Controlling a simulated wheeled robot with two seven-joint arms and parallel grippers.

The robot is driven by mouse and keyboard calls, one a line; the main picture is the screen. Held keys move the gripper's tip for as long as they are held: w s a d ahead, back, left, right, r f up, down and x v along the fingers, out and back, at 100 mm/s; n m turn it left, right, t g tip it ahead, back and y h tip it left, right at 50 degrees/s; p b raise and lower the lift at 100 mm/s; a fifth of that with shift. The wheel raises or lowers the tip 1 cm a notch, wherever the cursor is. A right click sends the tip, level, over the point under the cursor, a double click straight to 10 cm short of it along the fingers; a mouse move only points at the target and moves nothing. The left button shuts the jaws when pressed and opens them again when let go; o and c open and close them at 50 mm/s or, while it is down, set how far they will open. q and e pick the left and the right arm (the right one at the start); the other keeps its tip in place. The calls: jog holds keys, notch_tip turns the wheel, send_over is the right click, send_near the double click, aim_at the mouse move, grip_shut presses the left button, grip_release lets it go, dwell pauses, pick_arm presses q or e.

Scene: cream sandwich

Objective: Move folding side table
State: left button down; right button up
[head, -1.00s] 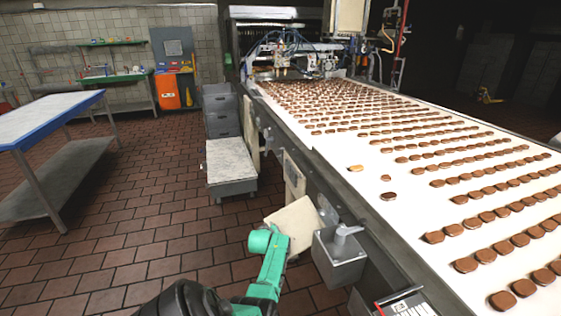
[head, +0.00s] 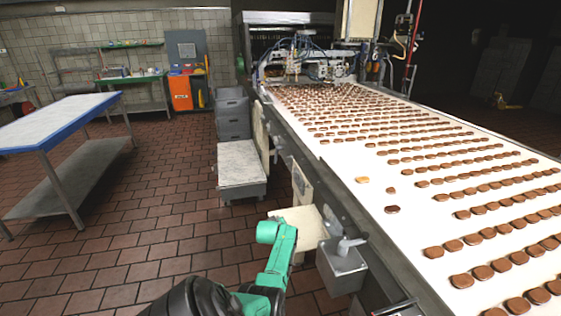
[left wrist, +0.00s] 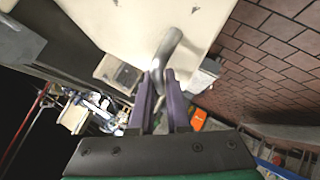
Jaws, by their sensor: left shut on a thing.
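A cream folding side table panel (head: 306,219) juts from the side of the conveyor in the head view, partly hidden by my green left arm. In the left wrist view, a cream panel (left wrist: 125,22) fills the top middle, with a curved silver handle (left wrist: 168,48) on it. My left gripper (left wrist: 160,78) has its purple fingers around this handle, shut on it. The left fingertips are hidden in the head view. My right gripper is in neither view.
The conveyor (head: 345,160) with rows of brown biscuits runs along the right. A grey metal box (head: 343,268) with a lever sits beside the panel. Grey crates and a low pale-topped platform (head: 241,163) stand ahead. A blue-edged table (head: 62,120) is at left; tiled floor between is clear.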

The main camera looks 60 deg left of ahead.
pick_arm(q)
jog(key=shift+w+r, duration=0.1)
jog(key=shift+r, duration=0.05)
jog(key=c, duration=0.9)
grip_release()
jog(key=shift+w, duration=0.1)
jog(key=shift+s+d+r+p, duration=0.35)
jog(key=shift+p, duration=0.1)
jog(key=p+v, duration=0.1)
jog(key=v, duration=0.4)
jog(key=shift+s+d+p, duration=0.15)
jog(key=shift+p, duration=0.25)
jog(key=v, duration=0.8)
